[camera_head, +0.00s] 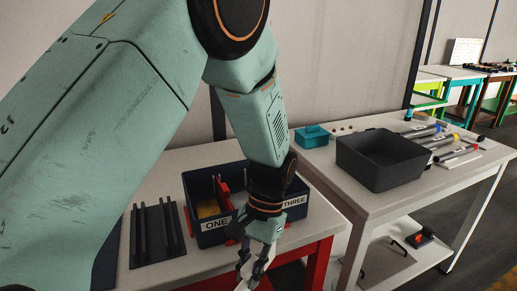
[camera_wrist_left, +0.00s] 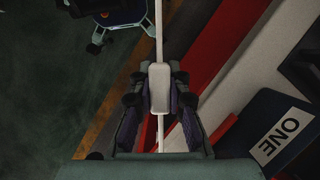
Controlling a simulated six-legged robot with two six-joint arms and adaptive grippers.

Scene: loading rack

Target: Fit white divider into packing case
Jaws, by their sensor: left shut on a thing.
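My left gripper (camera_head: 254,266) is shut on the white divider (camera_head: 243,274), in front of the near table edge. In the left wrist view, the divider (camera_wrist_left: 159,86) shows edge-on as a thin white strip with a wider block between the fingers (camera_wrist_left: 159,105). The dark blue packing case (camera_head: 214,237) stands on the table behind the gripper, with labels ONE and THREE on its front. Red pieces and a yellow one show inside; my arm hides its middle. In the wrist view the case (camera_wrist_left: 262,108) is at lower right, apart from the divider. My right gripper is not in view.
A black slotted rack (camera_head: 157,234) stands left of the case on the white-topped table with a red frame (camera_head: 317,262). A second table at right holds an empty dark grey bin (camera_head: 382,160), a teal box (camera_head: 311,137) and several tubes (camera_head: 455,153).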

